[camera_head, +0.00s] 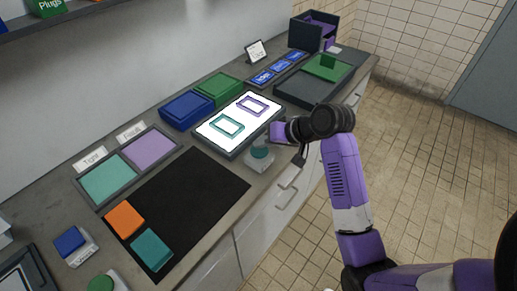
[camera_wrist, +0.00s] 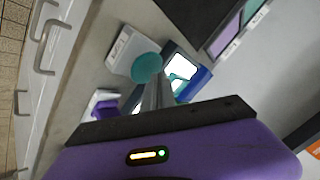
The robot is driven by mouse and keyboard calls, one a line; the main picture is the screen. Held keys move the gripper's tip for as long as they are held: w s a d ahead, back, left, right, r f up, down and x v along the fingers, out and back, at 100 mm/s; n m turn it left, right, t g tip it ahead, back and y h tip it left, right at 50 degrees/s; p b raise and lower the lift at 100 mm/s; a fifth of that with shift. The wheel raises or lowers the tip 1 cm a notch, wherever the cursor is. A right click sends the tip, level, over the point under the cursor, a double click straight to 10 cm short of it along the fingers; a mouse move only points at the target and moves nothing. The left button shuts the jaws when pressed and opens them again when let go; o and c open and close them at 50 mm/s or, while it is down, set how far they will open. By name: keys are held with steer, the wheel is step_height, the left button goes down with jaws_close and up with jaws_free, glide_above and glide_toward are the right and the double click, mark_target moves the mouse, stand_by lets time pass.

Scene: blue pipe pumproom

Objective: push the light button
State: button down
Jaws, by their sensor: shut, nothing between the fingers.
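A round teal button (camera_head: 260,152) on a pale base sits on the counter in front of a lit white panel (camera_head: 231,140). In the wrist view the button (camera_wrist: 147,66) shows large on its labelled white base (camera_wrist: 122,45). My gripper (camera_head: 268,142) is shut and empty, low over the counter at the button. In the wrist view the shut fingertips (camera_wrist: 157,84) overlap the button's lower edge. I cannot tell whether they touch it. The panel glows bright white and carries a teal frame and a purple frame.
Blue (camera_head: 187,108) and green (camera_head: 219,90) trays stand behind the panel. A black mat (camera_head: 190,205) with orange and teal blocks lies to the left. Another blue button (camera_head: 70,242) and a green one (camera_head: 101,284) are at lower left. Drawer handles line the counter front.

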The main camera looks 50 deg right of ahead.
mark_target(262, 151)
steer(key=shift+f, duration=0.15)
stand_by(0.3)
steer(key=shift+f, duration=0.6)
stand_by(0.5)
steer(key=shift+r+p, duration=0.75)
steer(key=shift+p, duration=0.05)
steer(key=shift+r, duration=0.15)
step_height(262, 151, up, 6)
steer(key=p, duration=0.6)
stand_by(0.4)
